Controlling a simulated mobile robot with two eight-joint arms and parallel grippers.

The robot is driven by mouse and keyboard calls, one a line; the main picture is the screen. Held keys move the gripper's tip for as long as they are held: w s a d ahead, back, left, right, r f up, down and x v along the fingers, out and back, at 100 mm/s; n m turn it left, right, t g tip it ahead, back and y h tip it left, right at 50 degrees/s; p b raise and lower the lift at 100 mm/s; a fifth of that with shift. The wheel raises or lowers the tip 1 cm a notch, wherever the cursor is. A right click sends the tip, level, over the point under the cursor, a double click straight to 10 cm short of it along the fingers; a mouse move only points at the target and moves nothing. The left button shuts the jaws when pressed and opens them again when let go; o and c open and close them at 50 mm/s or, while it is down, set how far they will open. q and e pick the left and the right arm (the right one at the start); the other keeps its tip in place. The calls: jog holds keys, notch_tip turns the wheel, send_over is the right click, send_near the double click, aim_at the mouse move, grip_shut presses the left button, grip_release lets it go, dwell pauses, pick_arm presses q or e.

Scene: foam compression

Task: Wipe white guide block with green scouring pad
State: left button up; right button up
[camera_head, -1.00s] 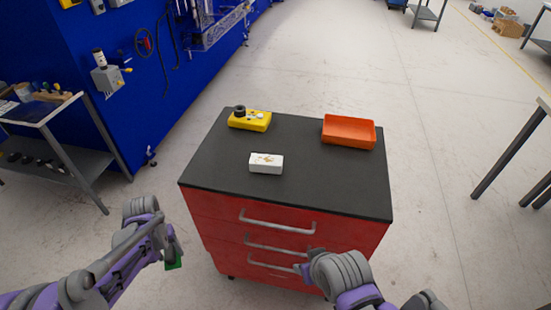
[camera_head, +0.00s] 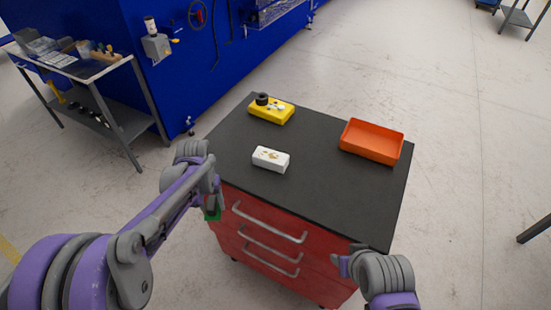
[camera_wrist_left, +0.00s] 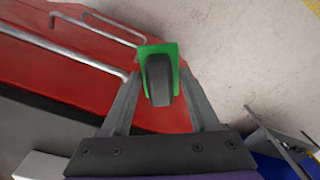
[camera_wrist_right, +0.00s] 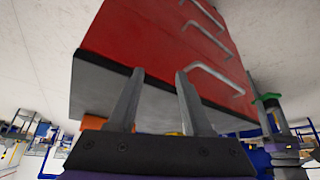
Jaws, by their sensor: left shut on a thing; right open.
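The white guide block (camera_head: 271,159) lies on the dark top of the red drawer cart, with brownish marks on its upper face. The green scouring pad (camera_wrist_left: 157,75) is held in my left gripper (camera_wrist_left: 160,85), which is shut on it. In the head view the pad (camera_head: 213,214) shows as a small green patch beside the cart's left front side, below the top and apart from the block. My right gripper (camera_wrist_right: 157,82) is open and empty at the cart's front right. In the head view its fingers (camera_head: 341,264) are partly hidden by the wrist.
On the cart top (camera_head: 330,195), an orange tray (camera_head: 372,142) sits at the right and a yellow box with a black knob (camera_head: 271,110) at the back left. The top's front is clear. A grey workbench (camera_head: 95,75) stands left against a blue wall.

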pick_arm(q)
jog(key=shift+w+d, duration=0.15)
jog(key=shift+d, duration=0.2)
pick_arm(e)
jog(key=shift+w+d, duration=0.15)
jog(key=shift+d, duration=0.2)
pick_arm(q)
jog(key=shift+a, duration=0.1)
pick_arm(e)
jog(key=shift+a, duration=0.1)
